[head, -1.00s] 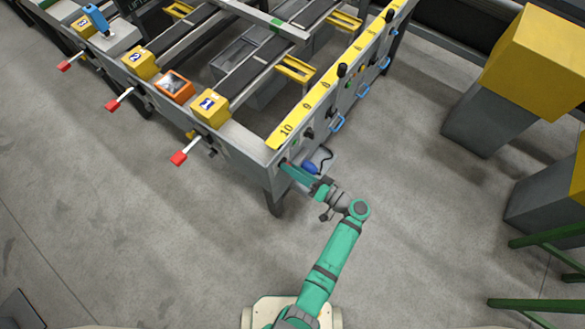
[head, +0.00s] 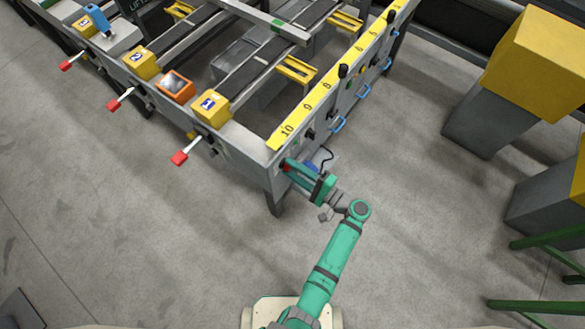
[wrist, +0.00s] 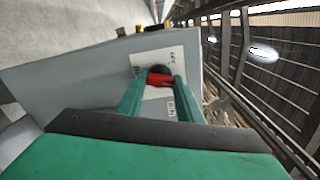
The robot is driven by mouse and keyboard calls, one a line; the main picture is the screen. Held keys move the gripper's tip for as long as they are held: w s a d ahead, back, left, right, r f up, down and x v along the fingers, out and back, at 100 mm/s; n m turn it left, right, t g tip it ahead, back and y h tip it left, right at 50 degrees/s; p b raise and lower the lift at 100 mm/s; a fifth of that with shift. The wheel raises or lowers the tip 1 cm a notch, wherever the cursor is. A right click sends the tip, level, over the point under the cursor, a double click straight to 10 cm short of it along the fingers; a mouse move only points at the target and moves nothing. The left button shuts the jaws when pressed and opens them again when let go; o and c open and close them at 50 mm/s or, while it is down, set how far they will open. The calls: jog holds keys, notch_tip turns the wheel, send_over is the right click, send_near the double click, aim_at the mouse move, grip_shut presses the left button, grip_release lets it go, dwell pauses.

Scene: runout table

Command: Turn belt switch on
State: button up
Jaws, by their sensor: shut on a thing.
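The belt switch (wrist: 160,79) has a red handle on a round black base. It sits on a white labelled plate (wrist: 179,62) on the grey end panel of the table, with small lettering that I cannot read fully. My gripper (wrist: 157,84) has its two green fingers on either side of the red handle, shut on it. In the head view my gripper (head: 289,167) reaches the table's near corner, and the switch is mostly hidden by it.
The runout table (head: 258,150) has a yellow numbered strip (head: 318,97) along its edge. Red-tipped levers (head: 180,158) stick out at left. A blue object (head: 312,166) with a black cable hangs beside my gripper. Yellow-topped grey blocks (head: 530,65) stand at right.

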jog(key=m, duration=0.5)
jog(key=shift+s+m, duration=0.1)
jog(key=shift+m, duration=0.2)
dwell(0.4)
jog(key=o, duration=1.1)
jog(key=v, duration=1)
jog(key=shift+s+d, duration=0.2)
jog(key=shift+d, duration=0.15)
